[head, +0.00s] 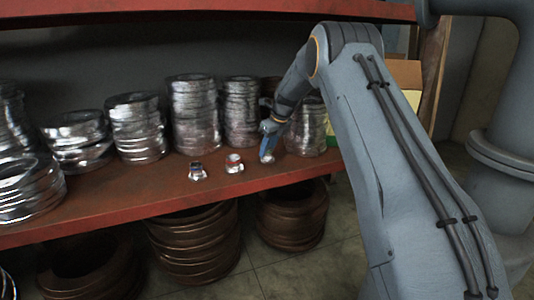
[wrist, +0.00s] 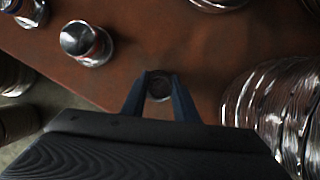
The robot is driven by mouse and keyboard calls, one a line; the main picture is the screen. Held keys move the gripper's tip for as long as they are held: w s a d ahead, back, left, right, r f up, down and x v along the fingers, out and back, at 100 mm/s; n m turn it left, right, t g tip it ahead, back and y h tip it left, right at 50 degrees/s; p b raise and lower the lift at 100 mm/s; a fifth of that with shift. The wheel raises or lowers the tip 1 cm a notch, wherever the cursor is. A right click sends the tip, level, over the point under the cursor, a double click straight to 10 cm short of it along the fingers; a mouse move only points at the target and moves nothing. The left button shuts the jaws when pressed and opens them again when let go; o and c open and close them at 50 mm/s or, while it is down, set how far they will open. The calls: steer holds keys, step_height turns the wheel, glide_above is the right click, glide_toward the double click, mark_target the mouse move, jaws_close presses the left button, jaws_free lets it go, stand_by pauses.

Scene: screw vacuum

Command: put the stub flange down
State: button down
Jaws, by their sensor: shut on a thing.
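The stub flange (wrist: 160,86) shows in the wrist view as a small dark round piece between the two fingertips of my gripper (wrist: 160,84). My gripper is shut on it. In the head view my gripper (head: 268,145) points down over the red shelf, and the bright lower end of the stub flange (head: 267,158) shows under the fingers. It is low, at or just above the shelf surface; I cannot tell whether it touches. The fingers hide part of it.
A silver fitting with a red band (head: 234,163) and another silver fitting (head: 197,172) stand to the left on the red shelf (head: 130,195). Stacks of silver rings (head: 195,115) line the back, one close to my gripper's right. Brown ring stacks (head: 195,245) sit below.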

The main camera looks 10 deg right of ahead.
steer(key=shift+f, duration=0.45)
steer(key=shift+f, duration=0.1)
steer(key=c, duration=1.4)
jaws_free()
